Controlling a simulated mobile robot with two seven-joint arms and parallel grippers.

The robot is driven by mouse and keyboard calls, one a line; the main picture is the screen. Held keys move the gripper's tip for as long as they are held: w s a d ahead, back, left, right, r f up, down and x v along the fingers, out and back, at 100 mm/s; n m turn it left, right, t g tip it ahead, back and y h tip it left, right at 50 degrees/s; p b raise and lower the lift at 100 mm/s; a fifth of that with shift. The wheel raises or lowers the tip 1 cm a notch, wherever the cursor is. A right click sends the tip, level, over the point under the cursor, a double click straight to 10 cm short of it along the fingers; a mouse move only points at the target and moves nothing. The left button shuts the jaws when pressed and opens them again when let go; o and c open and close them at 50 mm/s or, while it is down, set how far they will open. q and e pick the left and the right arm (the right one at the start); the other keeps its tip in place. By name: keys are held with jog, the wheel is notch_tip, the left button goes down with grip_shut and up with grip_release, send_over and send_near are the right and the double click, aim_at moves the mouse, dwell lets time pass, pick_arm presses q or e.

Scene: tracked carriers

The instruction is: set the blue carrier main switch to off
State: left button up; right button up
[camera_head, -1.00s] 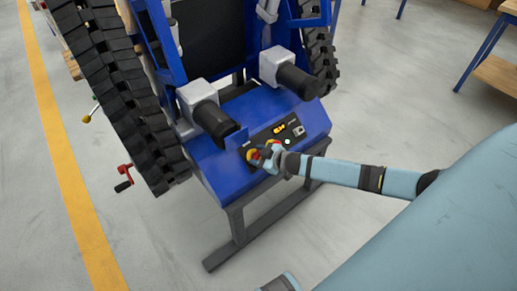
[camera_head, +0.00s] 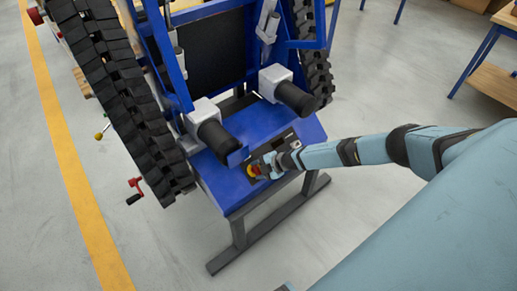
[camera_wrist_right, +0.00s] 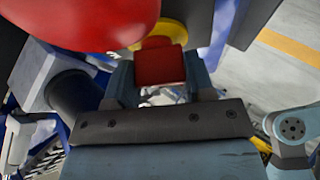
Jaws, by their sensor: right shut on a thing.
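The blue carrier (camera_head: 222,181) stands with its control panel (camera_head: 284,140) facing me. My right gripper (camera_head: 268,166) is at the panel and covers part of it. In the right wrist view, my right gripper (camera_wrist_right: 160,82) is shut on a red switch handle (camera_wrist_right: 160,66), with a finger on each side. A yellow plate (camera_wrist_right: 175,32) shows behind the handle. A large red round button (camera_wrist_right: 85,20) is close beside it, at upper left. In the head view, a red and yellow control (camera_head: 253,171) shows beside the fingertips. The switch's set position cannot be read. My left gripper is not in view.
Two black motor cylinders (camera_head: 296,98) project above the panel. A black track (camera_head: 108,85) runs along the carrier's left side, with a red crank (camera_head: 134,190) beside it. A wooden table (camera_head: 497,80) stands far right.

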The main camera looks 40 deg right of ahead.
jog(key=shift+r+n+p, duration=0.15)
jog(key=shift+n+p, duration=0.15)
jog(key=shift+n, duration=0.2)
jog(key=shift+n+g, duration=0.3)
jog(key=shift+g, duration=0.1)
jog(key=o, duration=0.9)
